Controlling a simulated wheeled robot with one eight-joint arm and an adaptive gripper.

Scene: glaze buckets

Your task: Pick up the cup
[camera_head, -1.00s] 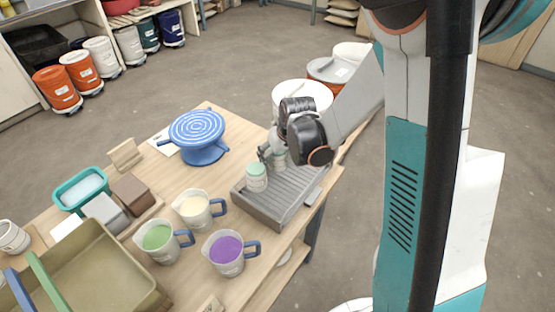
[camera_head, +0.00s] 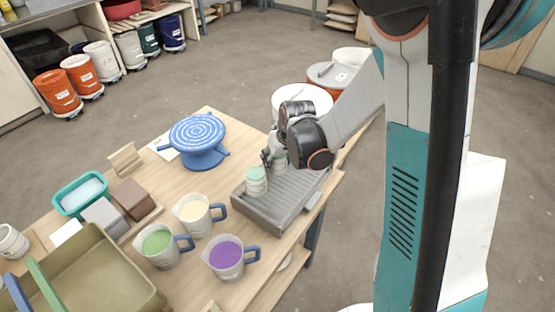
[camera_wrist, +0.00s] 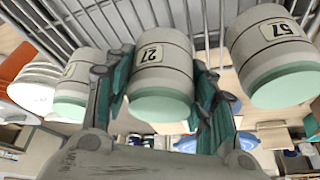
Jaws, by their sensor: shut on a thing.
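In the wrist view, a pale grey cup with a mint-green end (camera_wrist: 160,75) and the label 27 stands between the two fingers of my gripper (camera_wrist: 163,92). The fingers are shut on its sides. A similar cup labelled 57 (camera_wrist: 268,50) is to its right, and another such cup (camera_wrist: 80,82) is to its left, both outside the fingers. In the head view, my gripper (camera_head: 272,158) is over the grey ribbed tray (camera_head: 262,217), and the held cup is mostly hidden. One mint-topped cup (camera_head: 256,181) shows on the tray in front. I cannot tell whether the held cup touches the tray.
Jugs of cream (camera_head: 195,217), green (camera_head: 160,252) and purple (camera_head: 228,263) glaze stand left of the tray. A blue turntable (camera_head: 200,155) stands behind them. An olive bin (camera_head: 95,285) is at the front left. White and orange buckets stand beyond the table.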

